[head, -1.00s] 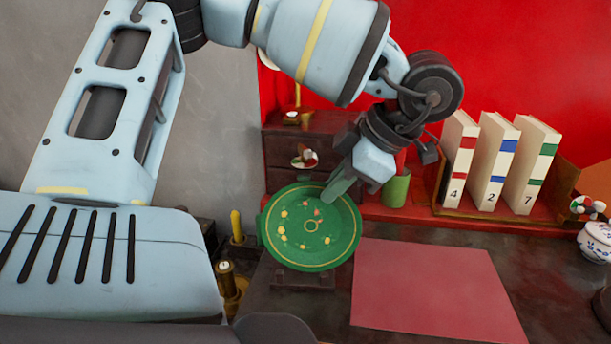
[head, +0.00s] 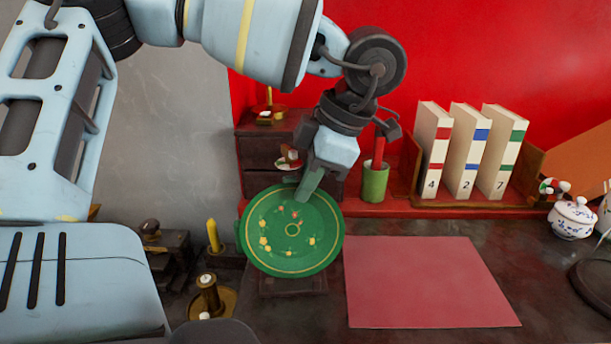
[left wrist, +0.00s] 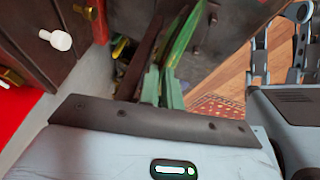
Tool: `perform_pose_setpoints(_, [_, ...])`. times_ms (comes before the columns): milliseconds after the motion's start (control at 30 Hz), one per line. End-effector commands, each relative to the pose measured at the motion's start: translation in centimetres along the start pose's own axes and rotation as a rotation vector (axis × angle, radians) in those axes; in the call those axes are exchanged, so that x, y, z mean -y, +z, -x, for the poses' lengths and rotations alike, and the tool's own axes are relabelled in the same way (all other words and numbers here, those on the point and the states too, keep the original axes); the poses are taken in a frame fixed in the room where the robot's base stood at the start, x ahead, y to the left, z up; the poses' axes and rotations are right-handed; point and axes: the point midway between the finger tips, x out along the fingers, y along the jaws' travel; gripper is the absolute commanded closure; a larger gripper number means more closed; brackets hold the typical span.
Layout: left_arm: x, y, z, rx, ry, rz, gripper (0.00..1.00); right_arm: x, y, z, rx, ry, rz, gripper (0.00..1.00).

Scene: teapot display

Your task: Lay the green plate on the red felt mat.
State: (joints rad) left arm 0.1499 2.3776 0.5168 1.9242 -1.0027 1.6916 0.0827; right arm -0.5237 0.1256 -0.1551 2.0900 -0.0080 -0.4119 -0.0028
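The green plate (head: 292,245), with a gold ring and small flowers, leans tilted at a dark stand (head: 293,284) in front of a small dark drawer chest. My left gripper (head: 309,184) reaches down to its upper rim. In the left wrist view the two green-tipped fingers (left wrist: 163,88) are close together, with the plate (left wrist: 183,42) edge-on between them; they look shut on its rim. I cannot tell whether the plate still touches the stand. The red felt mat (head: 425,283) lies flat and bare to the right of the plate. My right gripper is not in view.
A green cup (head: 374,183) and three numbered binders (head: 468,158) stand behind the mat. A white-and-blue pot (head: 572,218) is at the right. A yellow candle (head: 213,236) and a brass candlestick (head: 209,294) stand left of the plate.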

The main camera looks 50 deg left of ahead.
Motion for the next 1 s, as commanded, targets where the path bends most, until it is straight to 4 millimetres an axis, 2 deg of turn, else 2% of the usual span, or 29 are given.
perform_pose_setpoints(33, [0.0,0.0,-0.1,-0.001,0.000,0.000,0.89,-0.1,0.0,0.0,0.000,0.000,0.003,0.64])
perform_pose_setpoints(167, [0.0,0.0,0.0,0.000,0.000,0.000,0.72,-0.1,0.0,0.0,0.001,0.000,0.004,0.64])
perform_pose_setpoints(533, [0.1,0.1,-0.3,0.000,-0.002,-0.001,0.72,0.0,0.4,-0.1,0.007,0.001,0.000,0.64])
perform_pose_setpoints(1000, [-0.2,0.9,6.6,-0.001,0.002,0.002,0.72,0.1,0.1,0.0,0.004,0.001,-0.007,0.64])
